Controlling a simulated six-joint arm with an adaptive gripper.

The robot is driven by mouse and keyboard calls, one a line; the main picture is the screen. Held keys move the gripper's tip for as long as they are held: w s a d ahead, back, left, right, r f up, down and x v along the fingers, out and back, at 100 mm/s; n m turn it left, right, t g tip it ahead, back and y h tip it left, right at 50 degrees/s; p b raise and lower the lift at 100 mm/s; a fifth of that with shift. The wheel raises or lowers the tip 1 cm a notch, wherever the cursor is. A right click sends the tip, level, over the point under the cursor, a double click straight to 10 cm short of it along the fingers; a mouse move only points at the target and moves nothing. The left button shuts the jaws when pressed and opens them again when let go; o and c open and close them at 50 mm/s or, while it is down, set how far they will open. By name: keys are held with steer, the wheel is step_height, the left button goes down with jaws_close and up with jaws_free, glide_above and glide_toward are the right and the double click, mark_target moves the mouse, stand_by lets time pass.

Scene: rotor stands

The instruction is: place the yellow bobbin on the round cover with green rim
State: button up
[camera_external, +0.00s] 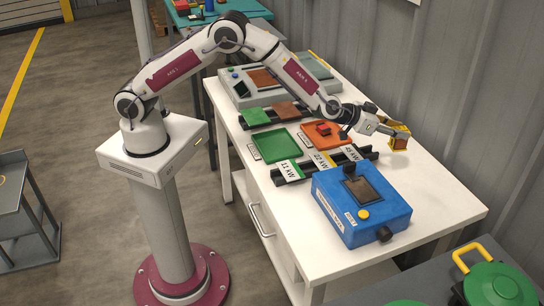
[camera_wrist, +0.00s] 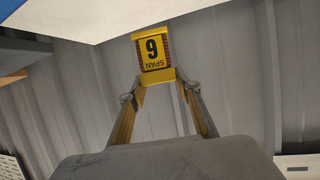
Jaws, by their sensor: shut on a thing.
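The yellow bobbin (camera_external: 398,142), with yellow flanges and a reddish winding, is in my gripper (camera_external: 389,134) near the wall side of the white table. In the wrist view, the bobbin (camera_wrist: 154,50) shows a yellow face marked "SPAN" and a digit; the fingers of my gripper (camera_wrist: 160,80) are shut on it. In the external view it appears held up, with nothing visibly touching it from below. A round green lid-like thing (camera_external: 498,287) is at the lower right; it may be the cover with green rim. A second green round edge (camera_external: 405,303) is cut off at the bottom.
A blue box (camera_external: 335,212) with a yellow button and black knob stands on the white table (camera_external: 440,205). Green (camera_external: 268,147) and orange (camera_external: 318,136) trays lie behind it. A yellow handle (camera_external: 468,254) stands beside the green lid. The ribbed wall is close to the bobbin.

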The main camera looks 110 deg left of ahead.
steer(key=s+a+r+n+g+y, duration=0.1)
steer(key=s+a+n+g+y, duration=0.1)
steer(key=s+a, duration=0.9)
steer(key=s+a+r+n+g+y, duration=0.2)
steer(key=s+a, duration=1)
steer(key=a, duration=0.8)
steer(key=n+g+y, duration=0.1)
steer(key=n+g, duration=0.1)
steer(key=shift+n, duration=0.4)
steer(key=shift+f, duration=0.1)
step_height(320, 180, down, 6)
steer(key=shift+f, duration=1.85)
steer(key=shift+f, duration=0.15)
